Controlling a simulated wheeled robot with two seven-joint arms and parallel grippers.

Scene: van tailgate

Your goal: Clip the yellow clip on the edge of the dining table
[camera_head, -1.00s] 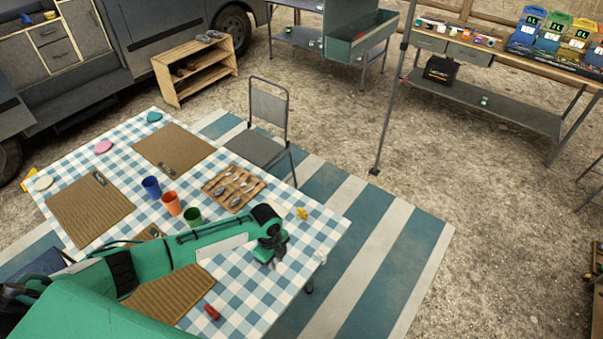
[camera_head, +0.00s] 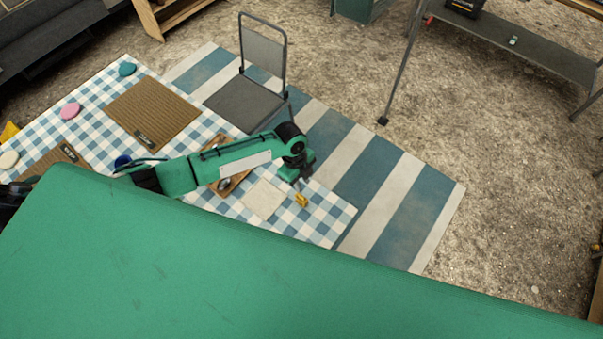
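The yellow clip (camera_head: 301,200) is small and shows against the checkered cloth of the dining table (camera_head: 325,222), near the table's right end. My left gripper (camera_head: 300,186) points down over that end, with its fingertips right at the clip. I cannot tell whether the fingers touch or hold it, as they are small and dark. Another yellow thing (camera_head: 10,131) is at the table's left edge, partly cut off by the frame. My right gripper is out of view. My own green body hides the near part of the table.
A beige napkin (camera_head: 263,199) and a wooden cutlery tray (camera_head: 232,182) lie near my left arm. A brown placemat (camera_head: 152,112) and a blue cup (camera_head: 123,161) are farther left. A folding chair (camera_head: 250,100) stands at the far side. The striped rug (camera_head: 400,200) to the right is clear.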

